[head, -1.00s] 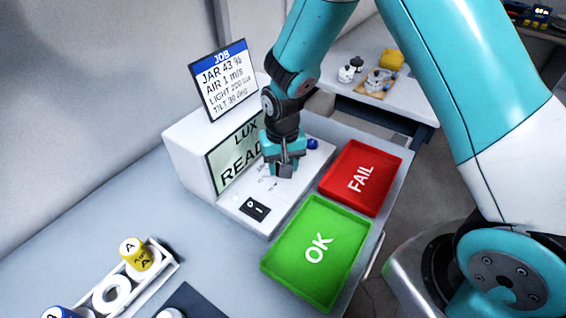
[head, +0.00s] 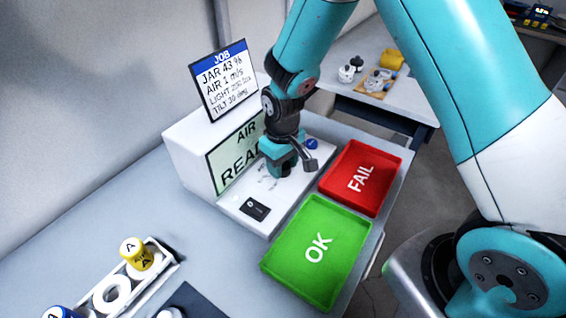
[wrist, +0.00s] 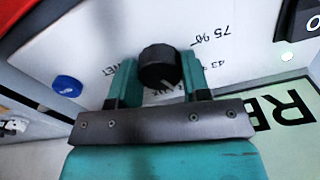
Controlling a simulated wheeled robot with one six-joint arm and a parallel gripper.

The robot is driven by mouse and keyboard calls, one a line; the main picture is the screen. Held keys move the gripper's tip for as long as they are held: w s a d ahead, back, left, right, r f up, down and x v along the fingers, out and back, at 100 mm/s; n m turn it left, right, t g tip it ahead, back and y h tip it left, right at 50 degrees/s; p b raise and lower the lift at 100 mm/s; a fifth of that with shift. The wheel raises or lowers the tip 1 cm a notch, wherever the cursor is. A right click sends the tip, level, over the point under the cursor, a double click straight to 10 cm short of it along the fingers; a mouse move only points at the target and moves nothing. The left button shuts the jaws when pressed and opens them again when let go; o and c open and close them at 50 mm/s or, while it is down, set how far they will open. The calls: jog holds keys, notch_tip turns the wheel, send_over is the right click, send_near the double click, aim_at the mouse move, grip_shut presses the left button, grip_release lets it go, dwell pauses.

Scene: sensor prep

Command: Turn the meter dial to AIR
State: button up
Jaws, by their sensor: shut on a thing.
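The meter (head: 187,142) is a white box with a sloped base on the bench. Its screen (head: 225,172) shows AIR on top and READ below, partly hidden by my arm. The black dial (wrist: 158,66) is between my gripper's two teal fingers in the wrist view. My gripper (head: 283,165) is shut on the dial, which it hides in the head view. The dial's white pointer mark shows at its lower edge in the wrist view. Printed labels around the dial are only partly readable.
A blue button (head: 312,144) and a black rocker switch (head: 255,209) sit on the meter base. A job card (head: 222,85) stands on top. The red FAIL tray (head: 350,200) and green OK tray (head: 290,284) lie to the right. A parts rack (head: 168,262) is at lower left.

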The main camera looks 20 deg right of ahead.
aim_at(283, 165)
jog(key=shift+w, duration=0.1)
jog(key=o, duration=0.9)
jog(key=shift+r, duration=0.1)
notch_tip(283, 165, up, 17)
jog(key=shift+r+b, duration=0.15)
jog(key=shift+b, duration=0.5)
